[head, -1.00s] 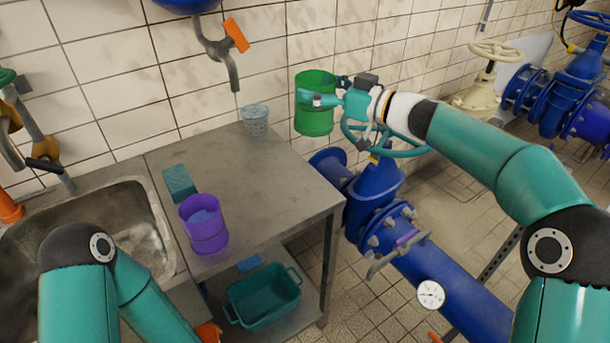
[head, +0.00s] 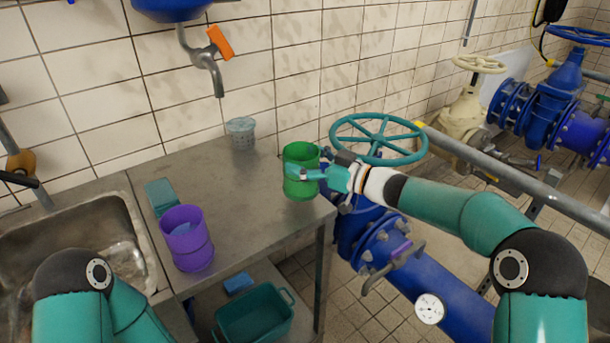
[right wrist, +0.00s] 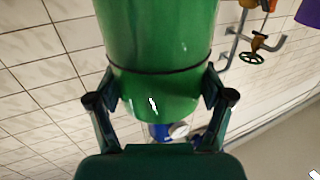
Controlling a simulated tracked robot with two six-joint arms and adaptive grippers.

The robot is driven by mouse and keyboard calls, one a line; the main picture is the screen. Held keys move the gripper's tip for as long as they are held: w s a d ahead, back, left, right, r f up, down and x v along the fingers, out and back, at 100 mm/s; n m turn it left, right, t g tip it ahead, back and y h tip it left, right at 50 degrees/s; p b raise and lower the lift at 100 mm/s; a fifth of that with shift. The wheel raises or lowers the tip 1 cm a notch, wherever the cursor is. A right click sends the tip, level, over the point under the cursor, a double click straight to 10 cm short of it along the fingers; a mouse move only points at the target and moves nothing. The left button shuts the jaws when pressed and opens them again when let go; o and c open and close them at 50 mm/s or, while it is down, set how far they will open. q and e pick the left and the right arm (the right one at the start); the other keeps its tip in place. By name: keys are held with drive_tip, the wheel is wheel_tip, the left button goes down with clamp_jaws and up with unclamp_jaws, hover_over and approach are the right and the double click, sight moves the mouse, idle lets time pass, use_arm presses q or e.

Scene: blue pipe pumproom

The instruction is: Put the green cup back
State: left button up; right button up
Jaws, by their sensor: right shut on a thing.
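The green cup (head: 300,185) is upright at the right edge of the steel table (head: 225,185) in the head view. My right gripper (head: 300,172) is shut on its side. I cannot tell whether the cup's base touches the tabletop or hangs just above it. In the right wrist view the green cup (right wrist: 160,50) fills the upper middle, between the two fingers of my right gripper (right wrist: 162,90). In the head view, parts of my left arm show at the bottom left, but its gripper is out of the frame.
A purple cup (head: 187,240), a teal sponge (head: 160,196) and a grey perforated cup (head: 241,133) stand on the table. A sink (head: 75,245) is to the left. A teal handwheel (head: 378,138) and blue pipe (head: 440,285) are close on the right. The table's middle is clear.

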drive_tip(key=shift+f, duration=1.9)
drive_tip(key=shift+f, duration=0.1)
drive_tip(key=shift+f, duration=0.1)
drive_tip(key=o, duration=1.7)
